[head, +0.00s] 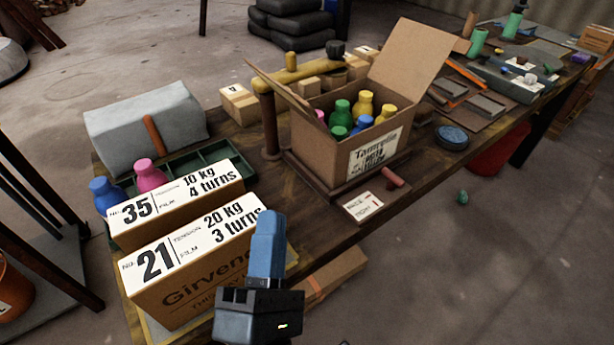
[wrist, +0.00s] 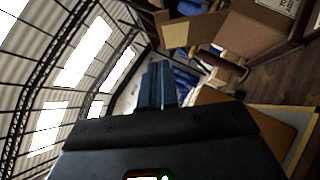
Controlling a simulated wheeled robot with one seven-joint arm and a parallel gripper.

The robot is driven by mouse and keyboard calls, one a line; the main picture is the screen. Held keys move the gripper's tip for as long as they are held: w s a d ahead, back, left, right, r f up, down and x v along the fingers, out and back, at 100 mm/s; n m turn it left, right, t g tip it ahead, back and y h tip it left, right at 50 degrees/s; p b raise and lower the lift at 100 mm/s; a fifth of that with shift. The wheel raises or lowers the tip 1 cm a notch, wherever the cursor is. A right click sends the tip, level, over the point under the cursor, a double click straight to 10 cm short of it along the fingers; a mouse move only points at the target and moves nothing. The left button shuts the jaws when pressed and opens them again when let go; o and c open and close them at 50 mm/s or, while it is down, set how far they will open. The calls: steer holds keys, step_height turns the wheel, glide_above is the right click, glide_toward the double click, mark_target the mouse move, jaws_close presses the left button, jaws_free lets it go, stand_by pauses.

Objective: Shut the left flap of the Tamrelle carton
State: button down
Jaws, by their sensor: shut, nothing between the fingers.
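The Tamrelle carton (head: 330,140) stands on a dark wooden base on the bench in the head view, with its label facing front. Its left flap (head: 282,88) is open, slanting up and out to the left, seen nearly edge-on. Its right flap (head: 415,62) stands open, tilted up to the right. Bottles with green, yellow, pink and blue tops fill the inside. My gripper (head: 268,218) has blue fingers pressed together, empty. It is in front of the carton and below it in the picture, apart from it. The shut fingers (wrist: 157,85) also show in the wrist view.
A wooden post with a yellow arm (head: 290,75) stands close by the left flap. Two labelled boxes, 35 (head: 185,205) and 21 (head: 190,265), sit at the near left, close beside my gripper. A small card (head: 363,206) and a reddish cylinder (head: 393,177) lie before the carton.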

steer(key=p, duration=0.2)
glide_toward(303, 105)
steer(key=w+a, duration=0.2)
steer(key=w, duration=0.2)
steer(key=shift+w+d+r+p, duration=0.4)
steer(key=shift+w+d+r, duration=0.2)
steer(key=shift+d+r, duration=0.2)
steer(key=shift+w+d+r, duration=0.15)
steer(key=shift+w+d, duration=0.15)
steer(key=shift+d, duration=0.1)
steer(key=shift+r+p, duration=0.15)
steer(key=shift+p, duration=0.15)
